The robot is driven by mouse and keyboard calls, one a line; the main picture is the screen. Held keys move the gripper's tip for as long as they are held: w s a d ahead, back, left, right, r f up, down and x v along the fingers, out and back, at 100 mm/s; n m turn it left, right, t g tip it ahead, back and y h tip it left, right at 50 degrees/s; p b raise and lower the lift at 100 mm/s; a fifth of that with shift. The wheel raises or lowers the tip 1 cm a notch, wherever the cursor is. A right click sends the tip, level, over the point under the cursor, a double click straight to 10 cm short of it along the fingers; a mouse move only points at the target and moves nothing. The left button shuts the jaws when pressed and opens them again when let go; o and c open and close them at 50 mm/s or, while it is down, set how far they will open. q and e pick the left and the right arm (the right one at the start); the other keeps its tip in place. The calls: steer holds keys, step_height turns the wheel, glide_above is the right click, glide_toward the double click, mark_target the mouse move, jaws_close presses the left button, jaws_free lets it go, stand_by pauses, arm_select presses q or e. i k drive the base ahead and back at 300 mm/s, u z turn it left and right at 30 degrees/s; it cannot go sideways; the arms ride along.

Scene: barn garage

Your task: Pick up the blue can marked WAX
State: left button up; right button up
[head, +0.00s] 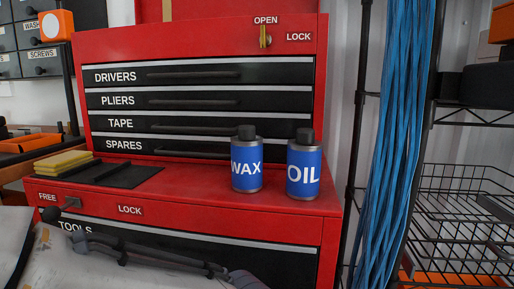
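The blue can marked WAX (247,168) stands upright on the red top (200,192) of the lower tool chest, right of centre. It has a dark cap and a silvery rim at its base. A similar blue can marked OIL (304,172) stands upright just to its right, slightly nearer the front, with a narrow gap between them. Neither of my grippers shows in the head view, and nothing touches the WAX can.
The red upper chest (322,85) with labelled black drawers rises behind the cans. A dark mat (132,177) and yellow pads (62,161) lie left. Blue cables (397,130) and a wire rack (465,195) stand right. The chest top between mat and WAX can is clear.

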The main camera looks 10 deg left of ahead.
mark_target(246, 148)
steer(key=z, duration=1)
steer(key=k, duration=0.65)
steer(key=u, duration=1.05)
